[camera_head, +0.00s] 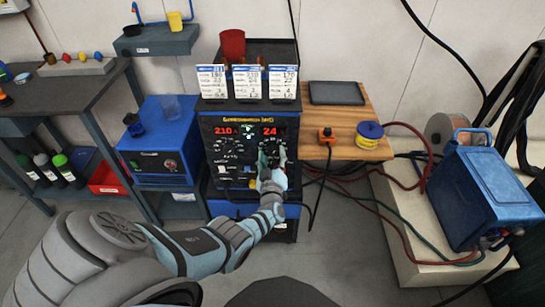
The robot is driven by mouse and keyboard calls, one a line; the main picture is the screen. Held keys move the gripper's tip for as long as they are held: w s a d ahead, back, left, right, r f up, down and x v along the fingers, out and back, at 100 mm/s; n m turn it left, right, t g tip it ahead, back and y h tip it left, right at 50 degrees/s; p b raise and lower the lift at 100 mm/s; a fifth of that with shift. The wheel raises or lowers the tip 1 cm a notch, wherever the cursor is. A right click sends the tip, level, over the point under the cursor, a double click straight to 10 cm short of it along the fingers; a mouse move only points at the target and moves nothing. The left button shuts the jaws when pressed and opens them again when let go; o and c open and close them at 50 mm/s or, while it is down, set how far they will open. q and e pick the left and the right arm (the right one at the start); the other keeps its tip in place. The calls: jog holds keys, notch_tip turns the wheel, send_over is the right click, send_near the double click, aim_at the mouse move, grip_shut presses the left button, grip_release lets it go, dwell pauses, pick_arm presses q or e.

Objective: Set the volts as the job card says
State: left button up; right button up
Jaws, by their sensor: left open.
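The welding machine (248,192) has a black front panel with two red displays. The left display (223,131) seems to read 210 and the right display (269,131) seems to read 24. Three white job cards with blue headers stand on its top: left (212,82), middle (248,82) and right (285,82); their small print is hard to read. My left gripper (271,155) is open at the right side of the panel, below the right display. Its fingers cover the control there, so I cannot tell whether they touch it. My right gripper is out of view.
A red cup (232,44) stands behind the cards. A blue unit (160,145) stands to the left. A wooden top (350,119) at right bears a dark tablet (336,93), an orange item (326,137) and a yellow-blue spool (369,132). Cables run along the right floor.

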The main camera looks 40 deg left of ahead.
pick_arm(q)
jog(key=v, duration=1.2)
